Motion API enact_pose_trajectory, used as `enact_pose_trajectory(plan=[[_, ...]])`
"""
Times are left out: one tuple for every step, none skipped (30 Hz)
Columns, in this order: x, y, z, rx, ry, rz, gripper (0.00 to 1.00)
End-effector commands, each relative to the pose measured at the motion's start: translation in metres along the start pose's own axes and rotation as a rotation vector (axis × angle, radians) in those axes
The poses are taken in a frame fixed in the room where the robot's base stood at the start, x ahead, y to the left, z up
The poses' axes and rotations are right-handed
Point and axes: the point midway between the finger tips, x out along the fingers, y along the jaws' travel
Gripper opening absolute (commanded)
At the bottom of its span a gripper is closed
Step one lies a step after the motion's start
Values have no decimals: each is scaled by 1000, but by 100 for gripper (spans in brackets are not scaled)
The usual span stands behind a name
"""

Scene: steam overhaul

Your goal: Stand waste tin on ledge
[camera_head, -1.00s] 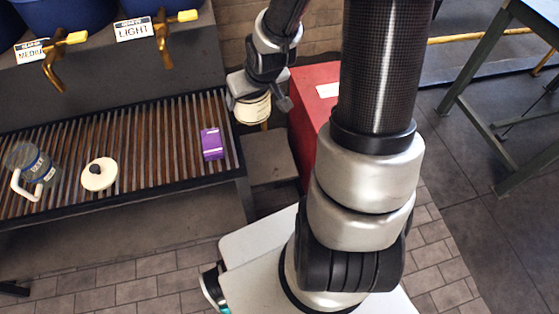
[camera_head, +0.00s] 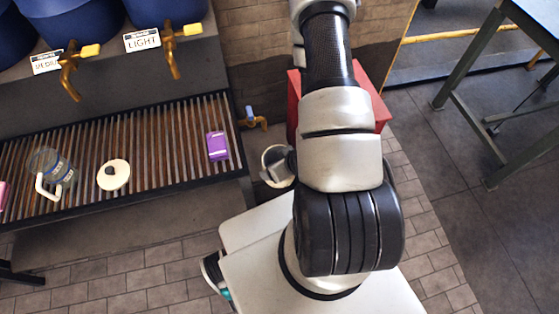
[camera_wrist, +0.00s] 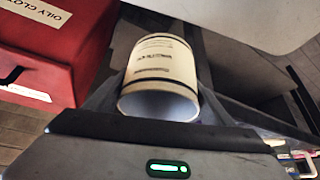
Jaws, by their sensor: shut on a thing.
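The waste tin is a cream cylinder (camera_wrist: 160,62) with printed lines and dark rims. In the wrist view it sits between the two dark fingers of my gripper (camera_wrist: 158,95), its open, pale inside facing the camera. My gripper is shut on it. In the head view the tin (camera_head: 271,153) shows partly, its round end beside my gripper (camera_head: 281,168), just right of the slatted bench end and left of my arm. It appears held in the air. The ledge cannot be made out clearly; my arm and gripper cover much of that area.
The slatted bench (camera_head: 80,150) carries a purple box (camera_head: 217,145), a white round lid (camera_head: 114,175) and a clear jug (camera_head: 50,172). A brass tap (camera_head: 254,121) is behind the tin. A red box (camera_head: 293,105) stands behind my arm; it also shows in the wrist view (camera_wrist: 62,45).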

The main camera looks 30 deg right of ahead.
Motion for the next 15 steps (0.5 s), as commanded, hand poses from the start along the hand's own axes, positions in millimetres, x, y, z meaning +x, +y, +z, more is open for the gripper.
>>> enact_pose_trajectory(plan=[[2,-1,2,0,1,1,48],[4,-1,3,0,2,1,48],[7,0,3,0,2,1,48],[10,0,4,0,3,1,48],[12,0,5,0,3,2,48],[16,0,6,0,3,1,48],[19,1,7,0,3,1,48],[22,1,8,0,3,1,48],[26,2,8,0,3,2,48],[29,2,9,0,3,2,48],[32,2,10,0,3,2,48],[35,2,11,0,3,2,48],[38,3,12,0,3,2,48],[41,3,12,-1,3,2,48],[45,4,13,-1,3,2,48]])
